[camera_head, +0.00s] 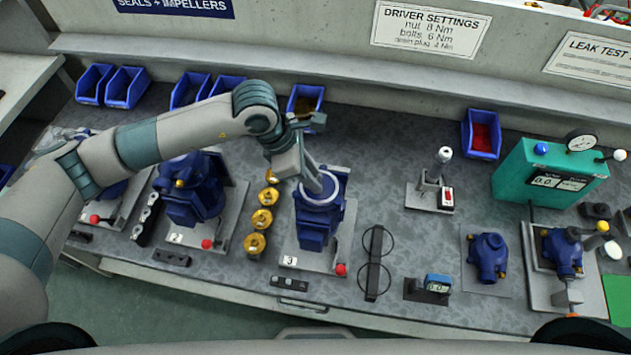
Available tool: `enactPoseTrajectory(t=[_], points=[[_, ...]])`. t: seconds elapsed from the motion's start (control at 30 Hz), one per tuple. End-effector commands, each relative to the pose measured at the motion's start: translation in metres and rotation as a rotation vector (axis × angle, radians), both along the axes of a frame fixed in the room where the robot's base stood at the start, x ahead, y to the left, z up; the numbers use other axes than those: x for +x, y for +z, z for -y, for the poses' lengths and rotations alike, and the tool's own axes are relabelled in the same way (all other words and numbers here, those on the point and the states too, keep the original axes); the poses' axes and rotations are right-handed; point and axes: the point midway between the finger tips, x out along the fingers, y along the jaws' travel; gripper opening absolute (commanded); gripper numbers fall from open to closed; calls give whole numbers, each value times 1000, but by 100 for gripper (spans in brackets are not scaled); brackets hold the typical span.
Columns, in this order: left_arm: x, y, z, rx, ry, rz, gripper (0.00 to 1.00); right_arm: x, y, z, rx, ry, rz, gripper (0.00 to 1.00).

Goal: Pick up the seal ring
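A pale ring (336,202) lies at the open top of the blue pump (312,232) on the plate marked 3. My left gripper (317,187) reaches down over this pump, with its fingers at the ring; I cannot tell whether they grip it. Thin dark rings (388,241) show at a black stand (375,263) right of the pump. I cannot tell from the picture alone which of these is the seal ring. My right gripper is not in view.
Several brass impellers (261,219) stand in a row left of pump 3. Another blue pump (190,196) stands farther left. A blue gauge (438,284), a loose blue casing (488,257) and a green tester (545,180) are to the right. Blue bins (483,150) line the back.

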Motion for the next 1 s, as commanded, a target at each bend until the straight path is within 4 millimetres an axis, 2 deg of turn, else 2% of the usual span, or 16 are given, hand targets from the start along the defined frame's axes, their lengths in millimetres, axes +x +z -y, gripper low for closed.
enactPoseTrajectory(t=[0.43, 0.57, 0.73, 1.0], points=[[1, 5, 0, -2, 0, 2, 0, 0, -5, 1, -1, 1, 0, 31], [1, 15, 0, -2, -1, 4, 0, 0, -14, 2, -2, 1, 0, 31], [1, 39, 0, -2, -2, 8, 0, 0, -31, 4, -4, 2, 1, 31], [-46, 69, 30, -4, -8, 6, 0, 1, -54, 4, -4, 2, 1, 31]])
